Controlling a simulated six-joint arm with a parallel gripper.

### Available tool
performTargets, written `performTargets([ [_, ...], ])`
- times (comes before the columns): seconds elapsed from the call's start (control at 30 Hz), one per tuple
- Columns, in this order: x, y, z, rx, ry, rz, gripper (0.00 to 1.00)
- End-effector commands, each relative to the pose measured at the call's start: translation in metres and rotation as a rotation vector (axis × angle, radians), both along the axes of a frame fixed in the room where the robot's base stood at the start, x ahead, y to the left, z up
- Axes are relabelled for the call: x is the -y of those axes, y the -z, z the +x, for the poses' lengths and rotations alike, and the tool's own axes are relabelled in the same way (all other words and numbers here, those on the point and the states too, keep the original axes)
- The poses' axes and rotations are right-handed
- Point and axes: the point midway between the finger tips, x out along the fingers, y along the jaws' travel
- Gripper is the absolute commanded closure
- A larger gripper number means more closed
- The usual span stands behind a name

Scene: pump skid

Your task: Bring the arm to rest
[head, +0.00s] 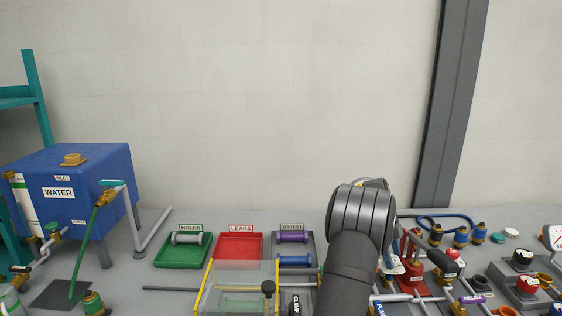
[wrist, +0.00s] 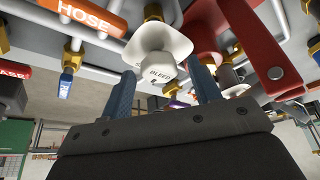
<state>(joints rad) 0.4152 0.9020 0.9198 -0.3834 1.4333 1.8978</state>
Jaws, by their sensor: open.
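My gripper (wrist: 164,76) shows in the wrist view with its two blue fingers apart. A white knob labelled BLEED (wrist: 160,62) lies between or just beyond the fingers; I cannot tell whether they touch it. Nothing is visibly held. In the head view my dark arm rises from the bottom edge, right of the middle, and its wrist hides most of the gripper.
A red handle (wrist: 258,55) and an orange HOSE label (wrist: 85,14) are close by. Left of my arm are green (head: 183,262), red (head: 238,246) and grey trays and a yellow-edged clear box (head: 203,290). Crowded valves and pipes stand to the right; space above the bench is clear.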

Motion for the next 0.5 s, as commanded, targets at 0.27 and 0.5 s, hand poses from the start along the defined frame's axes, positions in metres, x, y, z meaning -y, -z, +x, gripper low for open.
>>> performTargets([
  [0.27,-0.006,-0.020,0.006,0.002,0.000,-0.002,0.43],
  [0.5,-0.020,-0.062,0.017,0.003,0.000,-0.001,0.43],
])
